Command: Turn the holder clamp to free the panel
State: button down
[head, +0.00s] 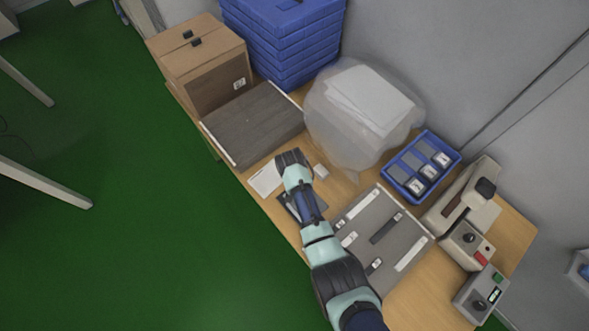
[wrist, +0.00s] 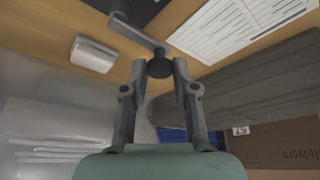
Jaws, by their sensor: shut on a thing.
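My gripper (head: 290,158) reaches over the table in the head view. In the wrist view its two fingers (wrist: 160,72) are closed on either side of a round black knob (wrist: 159,67). The knob sits at the end of a grey crank-like clamp arm (wrist: 136,34), which runs up and left to a pivot near the top edge. A dark flat panel (wrist: 148,8) lies by the pivot, mostly cut off. In the head view a dark piece (head: 319,209) shows beside my arm, and my gripper hides the clamp.
A printed sheet (head: 265,178) lies left of my gripper and a small white block (head: 321,171) right of it. A grey-brown slab (head: 255,125), cardboard boxes (head: 213,80), a clear bag (head: 350,150) and a blue tray (head: 448,151) stand around. A grey board (head: 352,215) lies near my forearm.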

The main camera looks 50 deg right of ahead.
jog(key=c, duration=0.9)
grip_release()
jog(key=v, duration=1.2)
jog(key=shift+d, duration=0.1)
